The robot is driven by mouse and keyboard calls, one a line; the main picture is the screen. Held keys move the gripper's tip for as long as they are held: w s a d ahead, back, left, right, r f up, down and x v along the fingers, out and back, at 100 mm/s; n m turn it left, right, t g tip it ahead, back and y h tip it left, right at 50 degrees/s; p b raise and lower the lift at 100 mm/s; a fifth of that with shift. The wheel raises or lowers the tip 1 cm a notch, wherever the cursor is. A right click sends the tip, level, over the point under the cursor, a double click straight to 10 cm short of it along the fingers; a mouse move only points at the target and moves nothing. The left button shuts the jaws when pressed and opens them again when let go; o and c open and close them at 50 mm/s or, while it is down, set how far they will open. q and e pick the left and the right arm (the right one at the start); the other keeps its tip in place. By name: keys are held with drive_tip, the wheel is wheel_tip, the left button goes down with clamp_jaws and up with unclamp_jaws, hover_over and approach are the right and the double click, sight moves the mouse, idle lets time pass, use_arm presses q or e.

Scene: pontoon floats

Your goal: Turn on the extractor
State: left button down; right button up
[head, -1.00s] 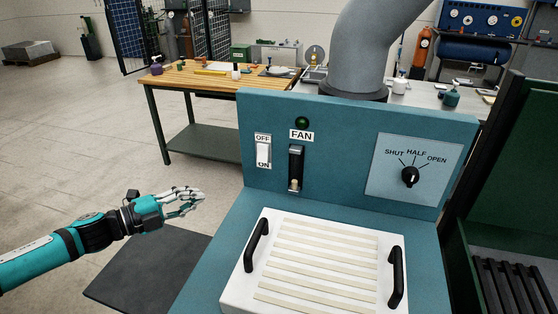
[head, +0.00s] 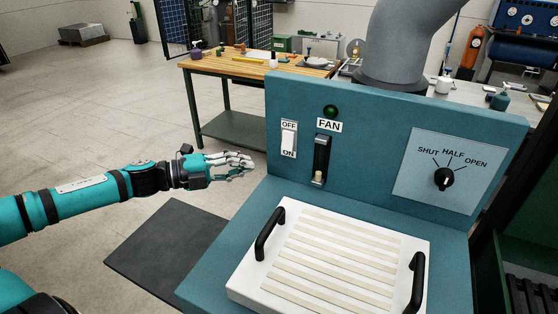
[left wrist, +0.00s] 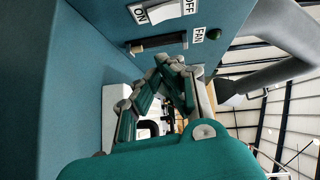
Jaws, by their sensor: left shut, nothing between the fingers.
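The blue extractor panel (head: 380,125) stands upright behind the bench. At its left is a white OFF/ON rocker switch (head: 289,142); I cannot tell its position. Beside it, under the FAN label and a dark green lamp (head: 331,111), a slotted lever (head: 319,177) has its pale knob at the slot's lower end. At right is a SHUT/HALF/OPEN dial (head: 444,179), its setting unclear. My left gripper (head: 250,165) is shut and empty, just left of the panel, touching nothing. In the left wrist view, its fingers (left wrist: 168,65) show below the switch (left wrist: 165,10) and lever (left wrist: 160,43). My right gripper is out of view.
A white slatted tray (head: 235,286) with two black handles covers much of the bench in front of the panel. A grey duct (head: 405,45) rises behind. A wooden worktable (head: 190,64) stands behind at left. Open floor (head: 100,120) and a dark mat (head: 165,245) lie left.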

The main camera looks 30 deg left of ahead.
sight(287, 141)
use_arm(q)
drive_tip(key=w+d+f+p, duration=0.1)
drive_tip(key=w+d+p, duration=0.3)
drive_tip(key=w, duration=0.5)
drive_tip(key=shift+w+d+f, duration=0.15)
drive_tip(key=shift+d, duration=0.1)
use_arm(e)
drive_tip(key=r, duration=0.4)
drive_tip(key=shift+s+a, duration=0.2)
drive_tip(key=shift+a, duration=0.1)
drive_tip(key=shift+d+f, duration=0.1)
